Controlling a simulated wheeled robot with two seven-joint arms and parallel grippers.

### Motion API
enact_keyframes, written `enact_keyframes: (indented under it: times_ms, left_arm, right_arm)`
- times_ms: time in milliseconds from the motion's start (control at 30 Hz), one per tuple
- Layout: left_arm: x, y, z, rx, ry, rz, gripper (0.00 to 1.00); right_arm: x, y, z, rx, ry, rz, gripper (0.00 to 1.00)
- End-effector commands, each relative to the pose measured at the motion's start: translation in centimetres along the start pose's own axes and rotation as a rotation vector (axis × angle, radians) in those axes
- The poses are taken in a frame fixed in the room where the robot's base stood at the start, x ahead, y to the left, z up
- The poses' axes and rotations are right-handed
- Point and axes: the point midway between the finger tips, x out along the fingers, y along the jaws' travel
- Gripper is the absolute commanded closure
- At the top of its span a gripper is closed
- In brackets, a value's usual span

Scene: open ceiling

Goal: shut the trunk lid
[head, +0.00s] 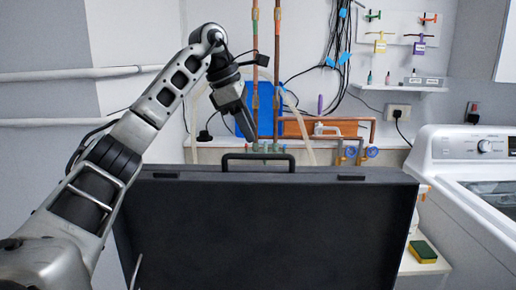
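The black trunk (270,235) fills the lower middle of the head view. Its broad dark panel, apparently the raised lid, faces me, with a handle (258,156) on its top edge. The trunk's interior is hidden from this angle. My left arm reaches in from the lower left and bends down past the panel's top. My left gripper (248,132) points downward just above and slightly left of the handle, apparently behind it and apart from it. Its fingers overlap in this view, so their opening does not show. My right gripper is not in view.
A white washing machine (462,147) stands close on the right. Behind the trunk are copper pipes (277,65), valves (351,152) and a blue panel (265,104). A sponge (422,252) lies on a low surface at right. Wall pipes (70,73) run at left.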

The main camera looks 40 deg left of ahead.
Motion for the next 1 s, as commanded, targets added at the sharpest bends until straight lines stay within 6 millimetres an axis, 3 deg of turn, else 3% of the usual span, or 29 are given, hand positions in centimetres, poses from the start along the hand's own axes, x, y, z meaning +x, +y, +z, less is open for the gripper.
enact_keyframes:
  times_ms: [100,300,700,733,867,1000]
  left_arm:
    - [2.5,0.0,-0.1,-0.001,0.003,-0.002,0.64]
    - [5.1,0.0,0.0,-0.001,0.001,-0.001,0.64]
    - [6.0,0.0,0.0,-0.001,-0.001,0.001,0.64]
    - [6.0,0.0,0.0,-0.001,-0.001,0.001,0.67]
    - [6.0,0.0,0.0,-0.001,-0.001,0.0,1.0]
    - [6.0,0.0,0.0,0.0,-0.001,0.001,1.0]
  right_arm:
    - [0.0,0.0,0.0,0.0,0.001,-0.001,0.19]
    - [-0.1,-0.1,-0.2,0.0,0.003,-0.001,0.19]
    - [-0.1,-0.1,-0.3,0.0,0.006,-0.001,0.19]
    - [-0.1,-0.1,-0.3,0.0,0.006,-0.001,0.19]
    - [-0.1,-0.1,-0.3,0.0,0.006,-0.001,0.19]
    - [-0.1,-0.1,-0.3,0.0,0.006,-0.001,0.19]
